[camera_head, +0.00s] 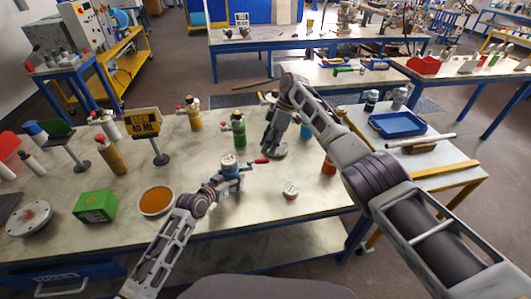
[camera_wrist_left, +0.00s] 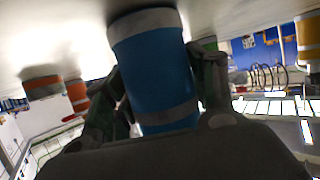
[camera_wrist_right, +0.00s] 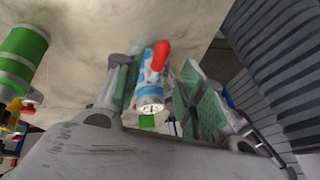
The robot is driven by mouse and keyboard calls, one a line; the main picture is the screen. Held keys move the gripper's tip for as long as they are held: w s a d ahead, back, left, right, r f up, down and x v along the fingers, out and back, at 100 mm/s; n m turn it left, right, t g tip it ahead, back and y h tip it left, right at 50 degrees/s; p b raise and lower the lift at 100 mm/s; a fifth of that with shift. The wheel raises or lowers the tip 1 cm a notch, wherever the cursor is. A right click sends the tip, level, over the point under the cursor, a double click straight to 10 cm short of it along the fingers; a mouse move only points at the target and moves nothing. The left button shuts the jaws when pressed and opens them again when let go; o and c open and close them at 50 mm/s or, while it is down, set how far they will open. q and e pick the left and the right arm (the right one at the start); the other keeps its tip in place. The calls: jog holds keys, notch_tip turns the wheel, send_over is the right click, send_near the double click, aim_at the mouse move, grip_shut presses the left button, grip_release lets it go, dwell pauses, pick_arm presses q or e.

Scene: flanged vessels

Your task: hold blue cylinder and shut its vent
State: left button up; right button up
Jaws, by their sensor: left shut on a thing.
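The blue cylinder (camera_head: 230,160) stands on the marble-topped table with a red vent handle (camera_head: 261,161) sticking out to its right. In the left wrist view, the blue cylinder (camera_wrist_left: 157,75) fills the space between my left fingers. My left gripper (camera_head: 227,182) is shut on its body. My right gripper (camera_head: 270,141) is open, to the right of the handle and apart from it. In the right wrist view, the cylinder (camera_wrist_right: 150,92) and red handle (camera_wrist_right: 161,55) appear between the open fingers, farther off.
A green cylinder (camera_head: 239,131) stands just behind. A red-orange cylinder (camera_head: 329,165) is partly hidden by my right arm. A small round gauge-like item (camera_head: 290,190) lies in front. An orange-filled bowl (camera_head: 157,200) and green box (camera_head: 95,205) are at left.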

jog(key=v, duration=0.6)
jog(key=shift+r, duration=0.3)
jog(key=shift+w+d, duration=0.1)
jog(key=shift+d, duration=0.05)
jog(key=shift+c, duration=0.2)
